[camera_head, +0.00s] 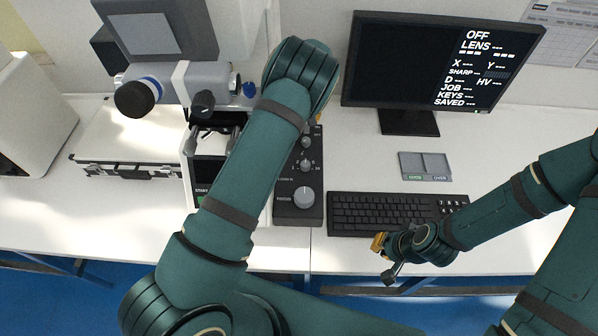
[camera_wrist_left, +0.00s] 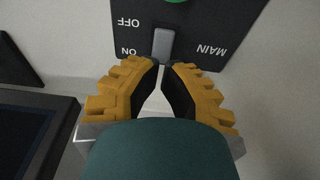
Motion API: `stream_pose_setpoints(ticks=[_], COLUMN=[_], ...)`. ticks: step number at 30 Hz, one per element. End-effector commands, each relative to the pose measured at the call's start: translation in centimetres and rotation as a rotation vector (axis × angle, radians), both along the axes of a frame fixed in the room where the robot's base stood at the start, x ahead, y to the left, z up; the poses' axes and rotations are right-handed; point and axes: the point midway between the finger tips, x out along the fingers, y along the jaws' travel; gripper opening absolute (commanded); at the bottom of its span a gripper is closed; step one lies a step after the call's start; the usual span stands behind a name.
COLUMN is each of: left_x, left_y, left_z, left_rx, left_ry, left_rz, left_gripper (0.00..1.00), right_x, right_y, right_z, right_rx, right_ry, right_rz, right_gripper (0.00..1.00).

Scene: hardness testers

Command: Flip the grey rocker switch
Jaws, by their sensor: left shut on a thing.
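The grey rocker switch (camera_wrist_left: 163,45) is on a dark panel (camera_wrist_left: 205,22) marked OFF, ON and MAIN in the left wrist view. My left gripper (camera_wrist_left: 160,64) has its yellow-backed black fingers drawn close together, with the tips at the switch's lower end, by the ON mark. It is shut on the switch, though the exact contact is hard to see. In the head view my left arm hides the switch and most of that gripper. My right gripper (camera_head: 385,246) hangs by the front right of the keyboard; its opening cannot be made out.
The monitor (camera_head: 420,70) shows OFF at the top. A dark control box with knobs (camera_head: 304,198) stands left of the keyboard (camera_head: 375,212). A microscope-like tester (camera_head: 190,80) and a case (camera_head: 125,170) are at left.

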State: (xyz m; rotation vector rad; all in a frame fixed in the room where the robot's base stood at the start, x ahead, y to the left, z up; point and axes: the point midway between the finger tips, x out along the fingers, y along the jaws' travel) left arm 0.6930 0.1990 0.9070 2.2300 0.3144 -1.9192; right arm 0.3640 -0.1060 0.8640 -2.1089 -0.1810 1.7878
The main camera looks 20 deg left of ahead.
Motion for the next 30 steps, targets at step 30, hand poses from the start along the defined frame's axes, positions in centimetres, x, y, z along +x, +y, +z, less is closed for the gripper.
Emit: stream_pose_setpoints(ticks=[30], left_x=[0.0], left_y=[0.0], left_z=[4.6], left_rx=[0.0], left_ry=[-0.001], left_rz=[-0.001], left_gripper=[0.0], right_x=[0.0], right_y=[0.0], right_z=[2.3], right_rx=[0.0], right_ry=[0.0], right_rz=[0.0], right_gripper=[0.0])
